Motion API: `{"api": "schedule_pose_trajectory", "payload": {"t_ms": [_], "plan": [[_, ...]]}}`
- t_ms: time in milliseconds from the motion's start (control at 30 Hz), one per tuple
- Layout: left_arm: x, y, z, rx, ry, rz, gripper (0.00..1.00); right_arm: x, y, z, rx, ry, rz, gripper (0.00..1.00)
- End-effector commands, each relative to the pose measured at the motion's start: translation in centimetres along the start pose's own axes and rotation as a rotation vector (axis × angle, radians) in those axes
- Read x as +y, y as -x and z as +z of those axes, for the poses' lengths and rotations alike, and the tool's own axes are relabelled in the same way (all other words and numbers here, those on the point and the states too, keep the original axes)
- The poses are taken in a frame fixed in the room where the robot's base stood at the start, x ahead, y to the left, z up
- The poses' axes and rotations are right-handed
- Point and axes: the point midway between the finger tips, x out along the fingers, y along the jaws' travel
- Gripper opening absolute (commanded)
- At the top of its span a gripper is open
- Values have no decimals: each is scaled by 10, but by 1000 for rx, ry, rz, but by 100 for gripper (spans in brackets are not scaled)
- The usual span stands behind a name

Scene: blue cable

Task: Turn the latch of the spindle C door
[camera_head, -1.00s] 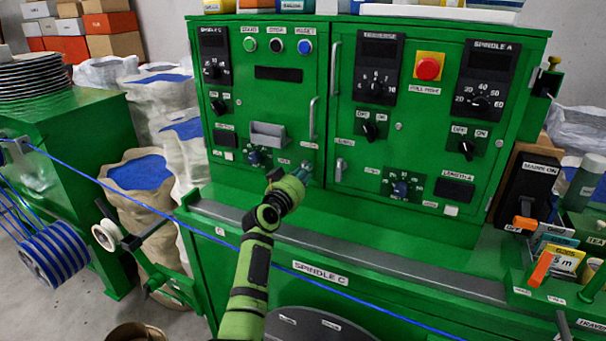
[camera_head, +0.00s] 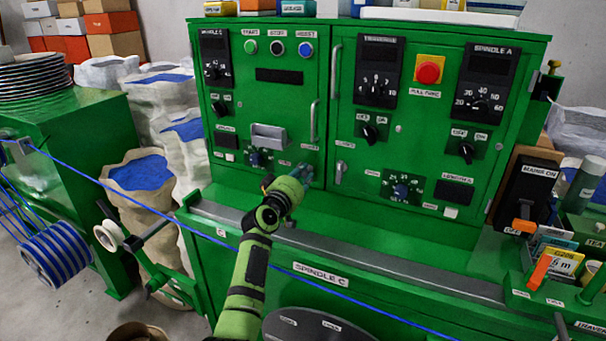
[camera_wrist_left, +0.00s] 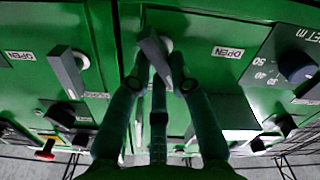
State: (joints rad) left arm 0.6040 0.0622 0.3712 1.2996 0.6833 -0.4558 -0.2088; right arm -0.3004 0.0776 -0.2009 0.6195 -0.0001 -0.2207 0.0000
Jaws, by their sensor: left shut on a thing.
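The spindle C door (camera_head: 270,105) is the left green door of the cabinet and looks shut. Its small grey latch (camera_wrist_left: 154,52) sits near the door's lower right corner, beside an "OPEN" label, and shows in the wrist view. My left gripper (camera_head: 305,174) reaches up to that corner and largely hides the latch in the head view. In the wrist view the fingers of my left gripper (camera_wrist_left: 158,78) are closed around the latch, which looks tilted between them. My right gripper is not in view.
A second grey latch (camera_head: 340,171) is on the right door, close to my gripper. A vertical door handle (camera_head: 314,120) stands above it. A grey ledge (camera_head: 400,262) and a blue cable (camera_head: 345,296) run across below. Knobs and switches cover both doors.

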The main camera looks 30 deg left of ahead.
Motion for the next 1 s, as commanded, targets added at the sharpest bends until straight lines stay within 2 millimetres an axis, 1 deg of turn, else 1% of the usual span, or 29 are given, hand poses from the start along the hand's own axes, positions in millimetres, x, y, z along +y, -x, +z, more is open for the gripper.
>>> {"api": "schedule_pose_trajectory", "payload": {"t_ms": [600,800,1000], "plan": [[-4,0,-3,1,586,0,0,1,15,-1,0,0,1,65],[-5,0,-3,1,753,0,0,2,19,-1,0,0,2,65],[-6,0,-2,1,880,-1,0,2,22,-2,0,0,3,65]]}}
